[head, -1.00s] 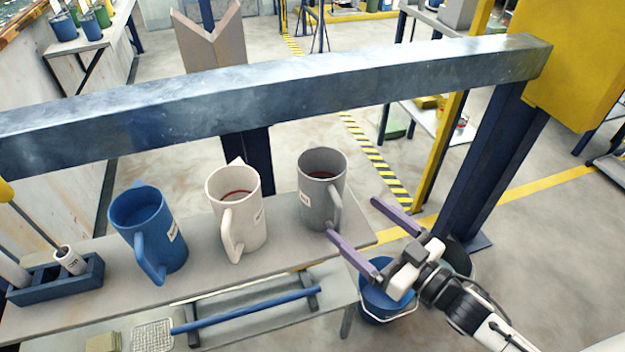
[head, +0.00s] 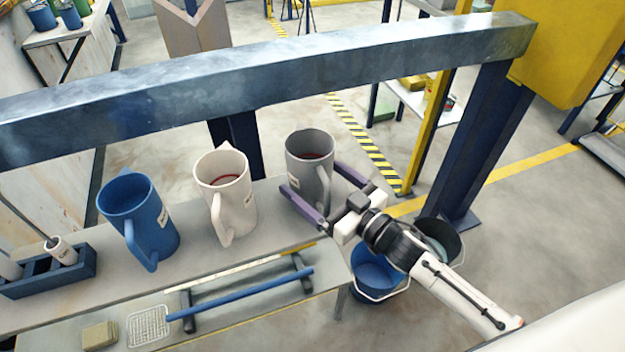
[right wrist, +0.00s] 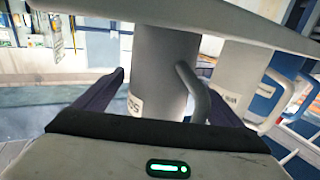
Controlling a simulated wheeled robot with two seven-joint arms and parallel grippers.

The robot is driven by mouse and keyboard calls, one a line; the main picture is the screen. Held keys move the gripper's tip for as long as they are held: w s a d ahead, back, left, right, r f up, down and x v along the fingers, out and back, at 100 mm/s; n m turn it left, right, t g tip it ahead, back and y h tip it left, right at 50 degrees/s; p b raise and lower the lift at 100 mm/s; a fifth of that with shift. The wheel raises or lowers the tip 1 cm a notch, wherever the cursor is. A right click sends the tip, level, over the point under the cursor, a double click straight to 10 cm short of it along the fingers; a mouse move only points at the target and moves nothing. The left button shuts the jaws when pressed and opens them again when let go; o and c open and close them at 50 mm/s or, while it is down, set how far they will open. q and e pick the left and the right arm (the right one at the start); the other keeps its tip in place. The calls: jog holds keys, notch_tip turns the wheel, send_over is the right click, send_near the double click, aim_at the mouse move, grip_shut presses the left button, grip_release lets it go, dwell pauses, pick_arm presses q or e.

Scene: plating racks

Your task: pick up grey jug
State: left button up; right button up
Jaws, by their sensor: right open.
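Whether the fingers touch the jug cannot be told. My left gripper is not in view.
A white jug (head: 234,190) and a blue jug (head: 135,210) stand left of the grey one. A metal beam (head: 270,75) runs across above and behind the jugs. A blue rod (head: 240,295) lies in front. A blue bucket (head: 375,275) is below the shelf's right end.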

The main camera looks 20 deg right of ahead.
jog(key=c, duration=1.2)
jog(key=shift+c, duration=0.3)
jog(key=shift+r, duration=0.15)
